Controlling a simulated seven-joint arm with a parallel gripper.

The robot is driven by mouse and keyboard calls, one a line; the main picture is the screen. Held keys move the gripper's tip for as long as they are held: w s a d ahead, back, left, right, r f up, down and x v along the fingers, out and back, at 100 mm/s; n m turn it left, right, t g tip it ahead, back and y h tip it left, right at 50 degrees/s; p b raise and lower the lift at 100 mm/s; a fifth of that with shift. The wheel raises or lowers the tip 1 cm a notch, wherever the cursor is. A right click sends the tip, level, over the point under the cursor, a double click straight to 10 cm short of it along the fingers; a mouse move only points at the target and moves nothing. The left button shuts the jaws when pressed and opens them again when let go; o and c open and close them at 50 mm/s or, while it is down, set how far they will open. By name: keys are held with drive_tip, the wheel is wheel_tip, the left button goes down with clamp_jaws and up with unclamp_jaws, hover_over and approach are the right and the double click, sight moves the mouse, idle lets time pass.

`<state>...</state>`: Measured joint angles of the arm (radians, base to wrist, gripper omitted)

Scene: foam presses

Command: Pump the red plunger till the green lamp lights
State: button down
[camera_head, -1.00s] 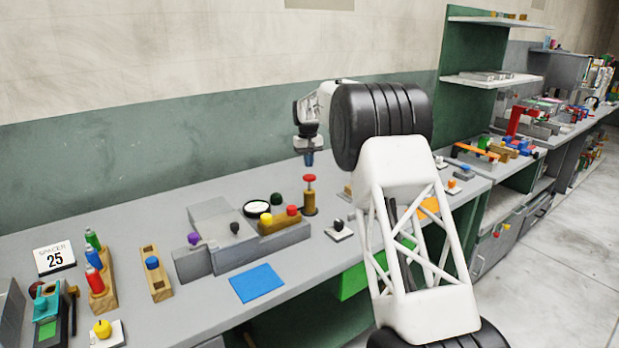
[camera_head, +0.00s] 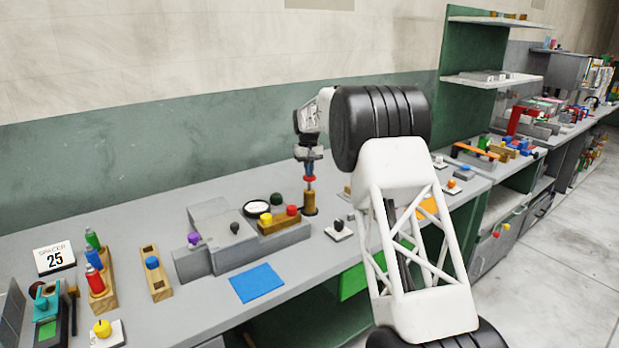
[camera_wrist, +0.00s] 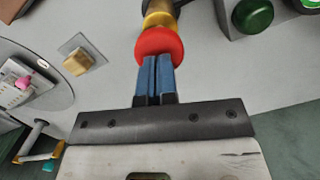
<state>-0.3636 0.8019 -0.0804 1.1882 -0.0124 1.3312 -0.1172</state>
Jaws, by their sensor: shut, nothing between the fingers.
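The red plunger (camera_head: 309,179) stands upright on its brass-coloured body (camera_head: 310,203), with some stem showing below the red cap. In the wrist view its round red cap (camera_wrist: 160,43) lies right at my fingertips, with a yellow part behind it. My gripper (camera_head: 309,171) is directly above the cap, pointing down, its blue fingers (camera_wrist: 156,62) shut together and empty. The tips are at or very near the cap; I cannot tell whether they touch. The green lamp (camera_head: 277,199) is a dark green dome left of the plunger and looks unlit. It also shows in the wrist view (camera_wrist: 254,13).
A round white gauge (camera_head: 256,208) and a block with yellow and red knobs (camera_head: 283,226) stand left of the plunger. A small switch plate (camera_head: 339,231) sits to its right. A blue mat (camera_head: 257,283) lies in front. The wall is behind.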

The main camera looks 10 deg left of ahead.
sight(309, 178)
drive_tip(key=shift+f, duration=1.85)
drive_tip(key=w, duration=0.1)
drive_tip(key=w+a+r, duration=0.1)
drive_tip(key=shift+w+a, duration=0.2)
drive_tip(key=shift+w, duration=0.1)
wheel_tip(309, 178, up, 8)
drive_tip(key=shift+w+a, duration=0.15)
drive_tip(key=shift+w, duration=0.2)
drive_tip(key=shift+s+d+r, duration=0.35)
drive_tip(key=shift+s+r, duration=0.2)
drive_tip(key=shift+s, duration=0.15)
drive_tip(key=shift+s+d+r, duration=0.35)
drive_tip(key=shift+s+r, duration=0.15)
drive_tip(key=shift+s, duration=0.15)
